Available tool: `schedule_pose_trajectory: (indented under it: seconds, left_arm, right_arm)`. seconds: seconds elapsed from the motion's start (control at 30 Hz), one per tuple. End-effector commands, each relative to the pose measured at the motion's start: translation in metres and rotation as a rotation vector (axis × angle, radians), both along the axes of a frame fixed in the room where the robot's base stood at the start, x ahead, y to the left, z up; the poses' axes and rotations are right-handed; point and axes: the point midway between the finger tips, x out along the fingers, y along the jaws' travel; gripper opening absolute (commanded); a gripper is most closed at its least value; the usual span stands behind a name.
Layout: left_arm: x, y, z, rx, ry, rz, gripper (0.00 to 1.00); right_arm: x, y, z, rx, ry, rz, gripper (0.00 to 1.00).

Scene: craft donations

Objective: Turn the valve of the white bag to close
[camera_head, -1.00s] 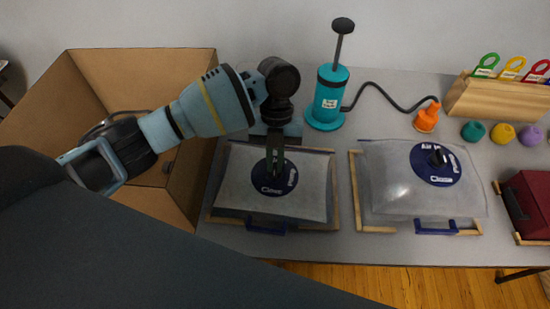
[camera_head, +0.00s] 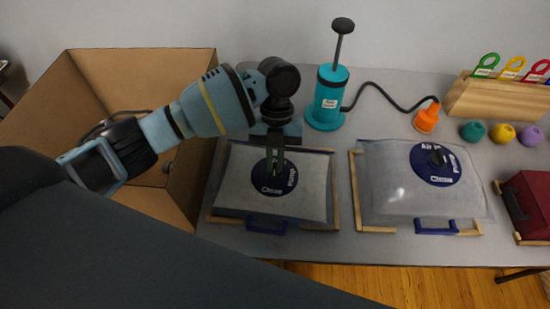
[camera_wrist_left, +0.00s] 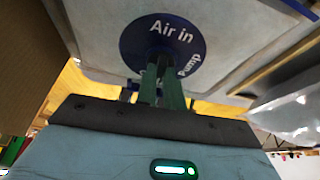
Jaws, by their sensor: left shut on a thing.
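A pale white-grey bag (camera_head: 235,185) lies in a wooden frame on the table, left of centre in the head view. Its round dark blue valve dial (camera_head: 268,187) carries white lettering. In the left wrist view the dial (camera_wrist_left: 138,42) shows "Air in" and "Pump". My left gripper (camera_head: 274,172) points down at the middle of the dial, its fingers shut on the valve knob. The knob is mostly hidden between the fingertips (camera_wrist_left: 161,66), so its pointing direction cannot be read. My right gripper is not in view.
A similar bag (camera_head: 385,185) with a blue dial lies to the right. A teal hand pump (camera_head: 327,100) with a black hose and orange nozzle (camera_head: 427,117) stands behind. An open cardboard box (camera_head: 190,55) is at left, a dark red bag (camera_head: 528,203) at far right.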

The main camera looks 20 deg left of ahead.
Motion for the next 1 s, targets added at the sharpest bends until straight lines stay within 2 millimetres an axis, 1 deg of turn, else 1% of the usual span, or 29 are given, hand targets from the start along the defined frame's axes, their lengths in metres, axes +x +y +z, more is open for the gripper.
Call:
schedule_pose_trajectory:
  seconds: [0.13, 0.17, 0.3, 0.33, 0.57, 0.67, 0.77, 1.0]
  left_arm:
    - [0.0, 0.0, 0.0, -0.001, 0.0, 0.0, 0.0]
    - [0.0, 0.0, 0.0, -0.001, 0.0, 0.0, 0.11]
    - [0.0, 0.0, 0.0, 0.0, 0.0, 0.0, 0.29]
    - [0.0, 0.0, 0.0, 0.0, 0.0, 0.0, 0.32]
    - [0.0, 0.0, 0.0, 0.0, 0.0, 0.0, 0.32]
    - [0.002, 0.0, 0.003, -0.001, -0.001, 0.0, 0.32]
    - [0.006, 0.001, 0.013, -0.001, -0.002, 0.001, 0.32]
    - [0.02, 0.005, 0.048, -0.001, -0.003, 0.001, 0.32]
  right_arm:
    - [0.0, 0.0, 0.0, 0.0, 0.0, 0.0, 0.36]
    - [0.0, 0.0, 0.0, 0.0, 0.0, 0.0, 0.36]
    - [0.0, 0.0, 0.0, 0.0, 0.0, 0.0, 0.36]
    - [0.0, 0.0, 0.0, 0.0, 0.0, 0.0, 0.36]
    - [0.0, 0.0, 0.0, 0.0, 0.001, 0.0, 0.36]
    - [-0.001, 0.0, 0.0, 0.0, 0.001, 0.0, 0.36]
    - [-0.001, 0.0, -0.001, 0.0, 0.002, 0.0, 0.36]
    - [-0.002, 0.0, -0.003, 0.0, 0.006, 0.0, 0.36]
